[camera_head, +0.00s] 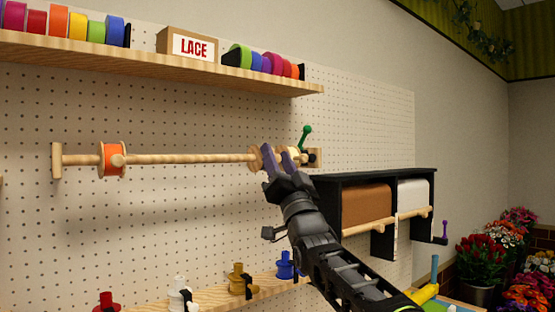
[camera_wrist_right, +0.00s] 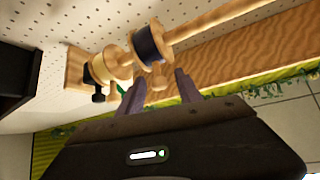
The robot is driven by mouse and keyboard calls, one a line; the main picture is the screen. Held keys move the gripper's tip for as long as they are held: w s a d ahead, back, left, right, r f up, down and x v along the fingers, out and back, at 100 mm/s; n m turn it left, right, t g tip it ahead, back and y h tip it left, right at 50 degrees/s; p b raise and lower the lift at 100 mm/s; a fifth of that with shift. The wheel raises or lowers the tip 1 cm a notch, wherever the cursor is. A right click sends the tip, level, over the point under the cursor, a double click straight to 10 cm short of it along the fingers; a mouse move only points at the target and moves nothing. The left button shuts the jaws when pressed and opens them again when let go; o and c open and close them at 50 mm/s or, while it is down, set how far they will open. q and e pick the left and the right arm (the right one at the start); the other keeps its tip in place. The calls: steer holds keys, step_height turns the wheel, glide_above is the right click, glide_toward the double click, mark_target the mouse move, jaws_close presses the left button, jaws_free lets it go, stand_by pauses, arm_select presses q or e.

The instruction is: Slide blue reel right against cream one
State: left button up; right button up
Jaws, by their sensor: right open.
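The blue reel (camera_wrist_right: 151,45), a dark band between pale wooden flanges, sits on the horizontal wooden rod (camera_head: 190,158). In the head view my right gripper mostly covers it, and only a wooden flange (camera_head: 254,158) shows clearly. The cream reel (camera_wrist_right: 104,67) is beside it, toward the rod's end bracket (camera_wrist_right: 75,68). My right gripper (camera_head: 278,162) is open at the blue reel.
An orange reel (camera_head: 112,159) sits near the rod's left end. A green-handled lever (camera_head: 306,136) stands at the right end. A black paper-roll rack (camera_head: 378,172) is right of it. A shelf (camera_head: 150,62) with ribbons and a LACE box (camera_head: 188,45) runs above.

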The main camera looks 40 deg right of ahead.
steer(key=shift+f, duration=0.1)
steer(key=b+v, duration=0.4)
steer(key=v, duration=0.3)
steer(key=shift+s+a, duration=0.15)
steer(key=shift+s, duration=0.15)
steer(key=shift+f, duration=0.15)
steer(key=shift+c, duration=0.3)
